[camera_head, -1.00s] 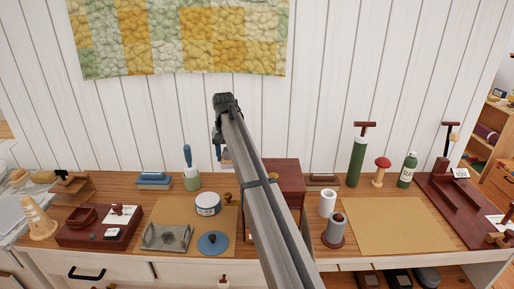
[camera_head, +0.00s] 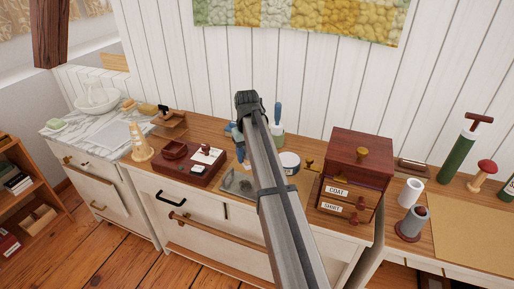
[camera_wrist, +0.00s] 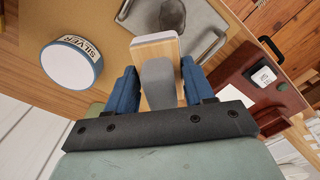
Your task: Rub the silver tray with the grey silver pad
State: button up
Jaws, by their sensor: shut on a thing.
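My gripper (camera_wrist: 158,68) has blue fingers and is shut on the grey silver pad, a pale wooden block (camera_wrist: 146,50) with a grey grip. The silver tray (camera_wrist: 205,18) lies beyond the pad in the wrist view, flat and grey with a curved handle. The pad overlaps the tray's near edge in that view; I cannot tell whether they touch. In the head view the tray (camera_head: 236,184) lies on a tan mat, partly covered by my arm. The gripper and pad are mostly hidden behind my arm there.
A round tin marked SILVER (camera_wrist: 70,64) stands left of the pad in the wrist view. A dark red box (camera_head: 190,165) stands left of the tray in the head view. A red drawer cabinet (camera_head: 352,178) stands to the right, and a white cylinder (camera_head: 411,191) beyond it.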

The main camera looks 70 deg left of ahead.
jog(key=shift+f, duration=3.75)
jog(key=shift+s+d+f, duration=0.3)
jog(key=shift+s+d, duration=0.25)
jog(key=shift+d, duration=0.05)
jog(key=shift+c, duration=0.3)
jog(key=shift+s+d, duration=2)
jog(key=shift+s, duration=0.2)
jog(key=shift+w+a+r, duration=0.1)
jog(key=shift+w+a, duration=2.55)
jog(key=shift+w, duration=0.1)
jog(key=shift+r, duration=4.05)
